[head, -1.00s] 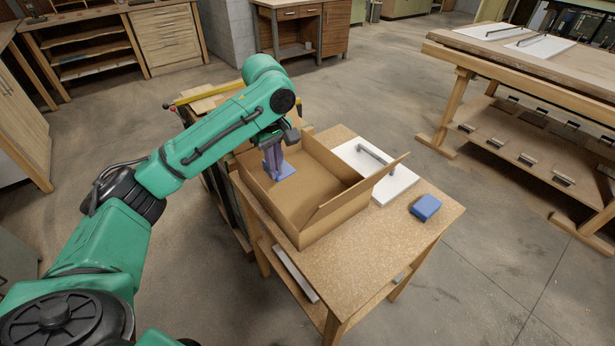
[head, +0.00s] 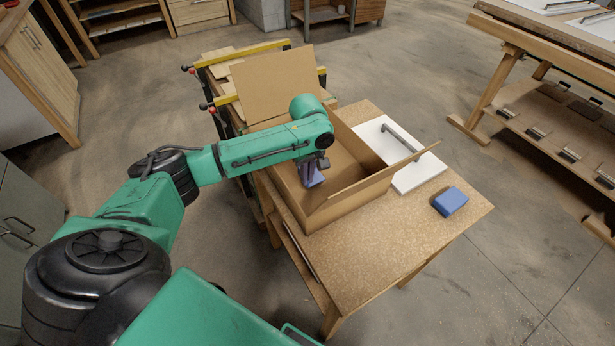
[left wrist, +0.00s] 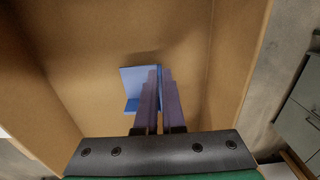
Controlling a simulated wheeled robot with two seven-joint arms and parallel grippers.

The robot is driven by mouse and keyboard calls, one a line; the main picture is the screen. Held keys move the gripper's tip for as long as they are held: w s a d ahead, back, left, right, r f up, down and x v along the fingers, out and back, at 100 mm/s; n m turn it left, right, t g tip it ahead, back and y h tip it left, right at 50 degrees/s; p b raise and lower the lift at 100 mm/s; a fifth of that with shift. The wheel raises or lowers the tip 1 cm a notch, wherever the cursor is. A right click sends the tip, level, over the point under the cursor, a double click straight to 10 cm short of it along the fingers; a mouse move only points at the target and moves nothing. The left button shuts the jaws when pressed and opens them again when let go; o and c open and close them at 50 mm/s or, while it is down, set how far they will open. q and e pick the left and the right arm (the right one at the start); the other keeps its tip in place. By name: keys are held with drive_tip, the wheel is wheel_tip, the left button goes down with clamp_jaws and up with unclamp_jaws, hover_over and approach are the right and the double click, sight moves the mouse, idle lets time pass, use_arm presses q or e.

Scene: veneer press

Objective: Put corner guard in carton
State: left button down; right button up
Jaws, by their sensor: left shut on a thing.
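The open cardboard carton (head: 345,199) stands on a small wooden table, its flaps spread outward. My left gripper (head: 309,177) reaches down inside the carton, near its left side in the head view. It is shut on a blue corner guard (head: 316,180), which is partly hidden by the fingers. In the left wrist view the corner guard (left wrist: 133,83) shows its flat faces between and beside the purple-grey fingers (left wrist: 157,100), with the brown carton floor around it. I cannot tell whether the guard touches the floor. My right gripper is not in view.
A blue block (head: 450,201) lies on the table (head: 400,230) at the right. Yellow-barred clamps (head: 245,55) stand behind the carton's raised flap. A larger workbench (head: 540,45) is at the right.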

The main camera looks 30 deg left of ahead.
use_arm(q)
drive_tip(key=shift+f, duration=0.5)
drive_tip(key=c, duration=1)
unclamp_jaws()
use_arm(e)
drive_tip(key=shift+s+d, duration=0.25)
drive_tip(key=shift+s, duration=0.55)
use_arm(q)
wheel_tip(320, 180, up, 12)
drive_tip(key=shift+r, duration=0.1)
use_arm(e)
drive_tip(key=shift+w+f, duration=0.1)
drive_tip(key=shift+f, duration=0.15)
